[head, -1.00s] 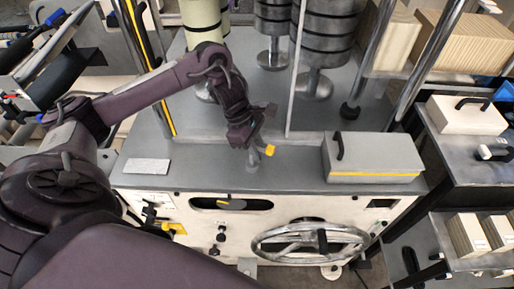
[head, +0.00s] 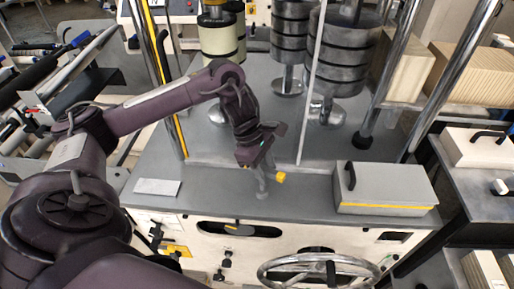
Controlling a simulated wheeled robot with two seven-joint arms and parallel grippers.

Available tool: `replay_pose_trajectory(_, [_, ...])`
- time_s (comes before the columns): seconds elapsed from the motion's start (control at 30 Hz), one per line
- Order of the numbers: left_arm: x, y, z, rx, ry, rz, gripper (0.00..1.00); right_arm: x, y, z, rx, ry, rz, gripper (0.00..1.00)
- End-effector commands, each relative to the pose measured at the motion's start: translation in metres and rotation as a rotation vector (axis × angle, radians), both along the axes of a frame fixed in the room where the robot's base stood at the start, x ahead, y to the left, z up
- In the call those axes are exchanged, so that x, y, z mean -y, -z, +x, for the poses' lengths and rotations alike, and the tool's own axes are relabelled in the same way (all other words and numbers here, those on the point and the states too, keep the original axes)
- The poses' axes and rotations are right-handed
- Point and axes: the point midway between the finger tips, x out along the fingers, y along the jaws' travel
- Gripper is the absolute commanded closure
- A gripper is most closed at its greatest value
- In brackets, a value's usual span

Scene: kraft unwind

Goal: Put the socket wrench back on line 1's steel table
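My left gripper (head: 261,158) points down over the front part of the grey machine top (head: 220,182). Just under its fingers is a small grey upright piece (head: 262,184) with a yellow end (head: 280,177) to its right. I cannot tell whether this is the socket wrench or a fitting on the top, nor whether the fingers are closed on it. No other piece is clearly recognisable as the socket wrench. My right gripper is not in view. I cannot tell which surface is line 1's steel table.
A grey box with a handle (head: 384,188) stands right of the gripper. A pale plate (head: 157,187) lies left. Stacked metal weights (head: 342,70) and chrome posts stand behind. A handwheel (head: 318,270) is on the front panel. A dark table (head: 475,190) stands at right.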

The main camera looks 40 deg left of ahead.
Motion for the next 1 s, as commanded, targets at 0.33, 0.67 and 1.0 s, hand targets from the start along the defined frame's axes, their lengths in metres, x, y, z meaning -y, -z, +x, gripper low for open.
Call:
replay_pose_trajectory(0.33, [-0.024, -0.062, -0.003, 0.004, -0.003, 0.003, 0.60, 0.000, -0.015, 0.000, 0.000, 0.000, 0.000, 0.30])
replay_pose_trajectory(0.67, [-0.035, -0.089, -0.006, 0.001, -0.001, 0.000, 0.60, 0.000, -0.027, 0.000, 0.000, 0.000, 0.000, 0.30])
replay_pose_trajectory(1.0, [-0.036, -0.090, -0.006, 0.000, -0.001, -0.001, 0.60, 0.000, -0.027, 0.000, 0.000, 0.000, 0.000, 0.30])
